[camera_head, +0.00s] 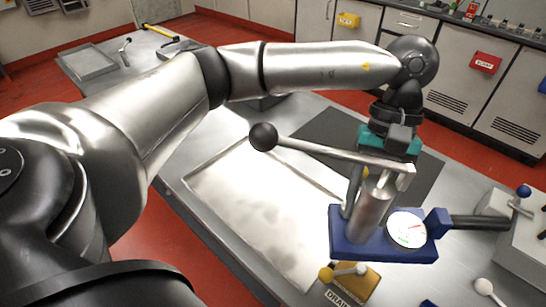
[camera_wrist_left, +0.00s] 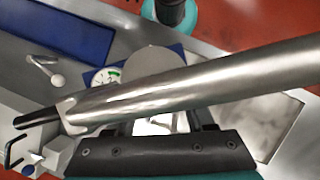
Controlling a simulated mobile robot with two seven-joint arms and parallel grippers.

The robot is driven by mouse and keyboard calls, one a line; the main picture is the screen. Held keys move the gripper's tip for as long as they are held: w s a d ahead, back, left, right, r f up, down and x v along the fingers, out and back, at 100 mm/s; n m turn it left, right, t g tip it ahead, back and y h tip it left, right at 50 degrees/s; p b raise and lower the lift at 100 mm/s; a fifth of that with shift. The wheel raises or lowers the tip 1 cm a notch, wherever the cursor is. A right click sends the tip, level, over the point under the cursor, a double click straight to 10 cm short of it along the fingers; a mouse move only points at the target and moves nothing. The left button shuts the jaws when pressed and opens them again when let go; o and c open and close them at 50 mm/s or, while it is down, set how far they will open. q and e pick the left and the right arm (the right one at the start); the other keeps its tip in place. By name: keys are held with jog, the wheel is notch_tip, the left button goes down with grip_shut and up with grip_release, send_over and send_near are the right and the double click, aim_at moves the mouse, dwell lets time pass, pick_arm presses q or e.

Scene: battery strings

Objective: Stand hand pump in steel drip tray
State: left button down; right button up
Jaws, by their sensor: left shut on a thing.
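The hand pump (camera_head: 370,218) has a blue base, a steel cylinder, a white gauge and a long steel lever with a black ball knob. It is upright at the right of the head view. My left gripper (camera_head: 368,180) is shut on the pump from behind, below the lever; the lever and cylinder partly hide its fingers. In the left wrist view the lever (camera_wrist_left: 215,85) crosses in front of the gripper (camera_wrist_left: 160,124). The steel drip tray (camera_head: 235,190), wide and shallow with stains, lies left of the pump. I cannot tell the base's height above the bench.
A yellow drain block (camera_head: 352,284) with a small lever is in front of the pump. A dark mat (camera_head: 322,130) lies behind the tray. A grey box with a blue-knobbed lever (camera_head: 522,205) stands at right. Another shallow tray (camera_head: 88,65) is at far left.

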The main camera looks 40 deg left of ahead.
pick_arm(q)
jog(key=shift+w+a+r+n+h, duration=0.1)
jog(key=shift+n+h, duration=0.05)
jog(key=shift+n, duration=0.3)
jog(key=shift+w+r+n+h, duration=0.1)
jog(key=shift+n+h, duration=0.05)
jog(key=shift+n, duration=0.3)
jog(key=n, duration=0.1)
jog(key=a+n+t+h, duration=0.1)
jog(key=n, duration=0.1)
jog(key=shift+w, duration=0.3)
jog(key=n, duration=0.2)
jog(key=w+a+n+t, duration=0.1)
jog(key=n, duration=0.1)
jog(key=a+n+t+h, duration=0.1)
jog(key=shift+w+a+r+n+p, duration=0.2)
jog(key=shift+a+r+n+p, duration=0.05)
jog(key=shift+r+n+p, duration=0.15)
jog(key=w+a+r+n+t+y, duration=0.1)
jog(key=a+n+t+y, duration=0.15)
jog(key=a+n, duration=0.5)
jog(key=w+a+r+n+t+y, duration=0.1)
jog(key=w+a+r+n+t, duration=0.3)
jog(key=n, duration=0.6)
notch_tip(320, 180, down, 21)
jog(key=s+a+b, duration=0.1)
jog(key=s+b, duration=0.1)
jog(key=shift+a+f+g, duration=0.15)
jog(key=shift+g, duration=0.3)
jog(key=shift+f, duration=0.15)
